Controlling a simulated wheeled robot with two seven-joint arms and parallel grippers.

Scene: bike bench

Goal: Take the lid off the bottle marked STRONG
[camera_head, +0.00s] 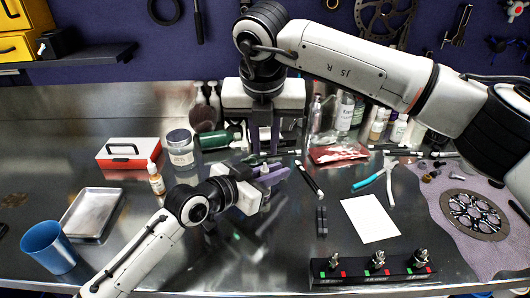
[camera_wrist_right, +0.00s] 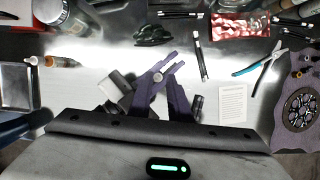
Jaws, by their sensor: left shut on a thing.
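I cannot read STRONG on any bottle in these frames. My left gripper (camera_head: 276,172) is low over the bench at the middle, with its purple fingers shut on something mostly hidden. In the right wrist view a small pale round top (camera_wrist_right: 158,77) shows between the left fingers; I cannot tell whether it is a lid. My right gripper (camera_head: 265,142) points down behind and above the left one in the head view. Its two fingers are apart, with nothing seen between them. In its wrist view, the fingers (camera_wrist_right: 160,98) stand around the left gripper's fingertips.
A dark green bottle (camera_head: 216,138) lies by a grey-lidded jar (camera_head: 181,149). A dropper bottle (camera_head: 156,180), metal tray (camera_head: 92,212) and blue cup (camera_head: 48,247) are left. Several bottles, including a clear one (camera_head: 344,112), stand behind. White paper (camera_head: 369,218) and a black tool rack (camera_head: 372,269) are right.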

